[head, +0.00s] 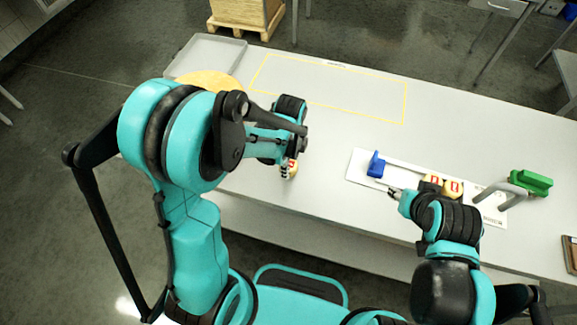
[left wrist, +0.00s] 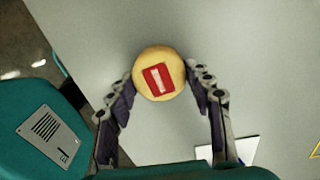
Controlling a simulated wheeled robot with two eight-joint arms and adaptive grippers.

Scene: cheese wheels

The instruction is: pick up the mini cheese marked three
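A small round yellow cheese with a red label (left wrist: 159,80) lies at the fingertips of my left gripper (left wrist: 159,77). In the head view this cheese (head: 291,171) is partly hidden under my left gripper (head: 287,164), over the table. Two more mini cheeses with red labels (head: 453,187) are on the white board, partly hidden by my right arm; their marks are unreadable. My right gripper (head: 394,192) is beside the board, its opening unclear.
The white board (head: 358,168) bears a blue block-like piece (head: 376,164). A green-topped item (head: 531,182) stands to its right. A grey tray (head: 211,52) and a round yellow disc (head: 214,80) are at the far left. The yellow-outlined table area (head: 335,88) is empty.

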